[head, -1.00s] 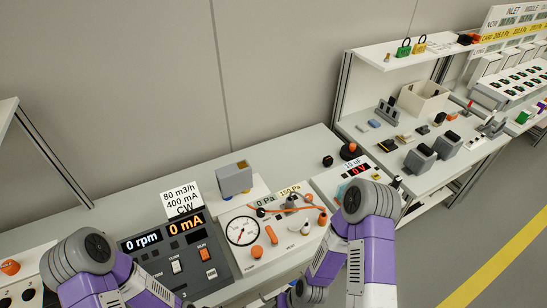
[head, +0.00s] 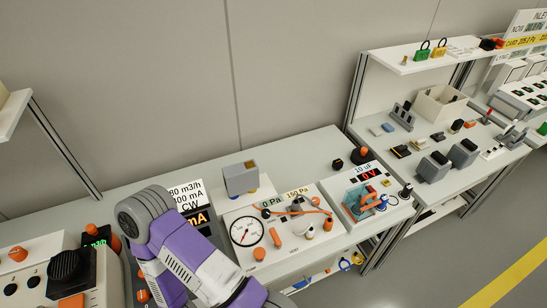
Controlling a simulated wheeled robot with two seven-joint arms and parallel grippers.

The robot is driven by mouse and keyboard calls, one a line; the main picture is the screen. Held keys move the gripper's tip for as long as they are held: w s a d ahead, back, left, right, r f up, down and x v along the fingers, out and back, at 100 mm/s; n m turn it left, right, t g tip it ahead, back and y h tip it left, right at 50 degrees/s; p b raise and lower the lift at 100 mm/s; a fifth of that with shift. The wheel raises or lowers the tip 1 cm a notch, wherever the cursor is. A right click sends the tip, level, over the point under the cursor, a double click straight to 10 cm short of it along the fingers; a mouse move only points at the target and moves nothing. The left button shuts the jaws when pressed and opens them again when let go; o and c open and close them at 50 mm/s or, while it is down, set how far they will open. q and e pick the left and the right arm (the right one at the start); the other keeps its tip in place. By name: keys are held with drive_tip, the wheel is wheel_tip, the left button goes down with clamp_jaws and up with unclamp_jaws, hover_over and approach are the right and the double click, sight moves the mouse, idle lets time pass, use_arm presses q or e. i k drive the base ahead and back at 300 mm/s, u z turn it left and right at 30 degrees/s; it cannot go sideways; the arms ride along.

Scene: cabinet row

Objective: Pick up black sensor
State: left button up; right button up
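I cannot tell for sure which item is the black sensor. Small dark pieces lie on the right bench, among them a black and yellow block (head: 401,151) and a small black block (head: 438,136). A small black piece (head: 338,163) also sits at the back of the near bench, beside a black and orange one (head: 360,155). One of my purple arms crosses the lower left of the head view, over the meter panel. Neither gripper shows in the view, so their fingers and anything in them are hidden.
The near bench holds a gauge panel (head: 285,240) with orange cables, a grey box (head: 240,179) and a capacitor panel (head: 374,203). The right bench (head: 395,132) holds a cream bin (head: 440,104) and two dark grey blocks. A shelf with padlocks hangs above. Floor is open at lower right.

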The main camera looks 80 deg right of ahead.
sight(337, 164)
drive_tip(key=u, duration=0.3)
drive_tip(key=k, duration=2.1)
drive_tip(key=z, duration=0.3)
